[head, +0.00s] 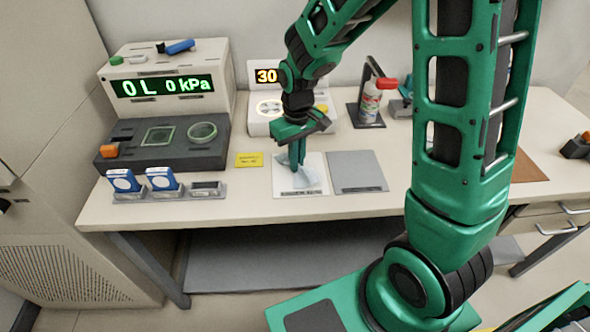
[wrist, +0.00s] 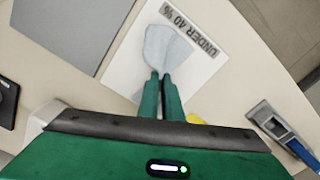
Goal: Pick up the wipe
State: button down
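The wipe (head: 312,178) is a pale blue-grey cloth over a white mat (head: 288,192) on the bench. In the wrist view the wipe (wrist: 166,50) fans out from my fingertips and narrows where they meet it. The mat there reads "UNDER 40 %". My gripper (head: 297,166) points down over the mat with its green fingers close together. In the wrist view my gripper (wrist: 161,76) appears shut on the near end of the wipe. Whether the wipe is clear of the mat cannot be told.
A grey mat (head: 358,172) lies right of the white one, and a yellow note (head: 249,160) left. Blue-and-white boxes (head: 124,181) stand at the front left. A pressure-display machine (head: 165,85) is behind them. A spray can (head: 369,103) stands at the back.

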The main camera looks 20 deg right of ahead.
jog(key=shift+s+f, duration=0.15)
jog(key=shift+s, duration=0.05)
notch_tip(320, 180, up, 12)
jog(key=shift+w, duration=0.2)
dwell(0.3)
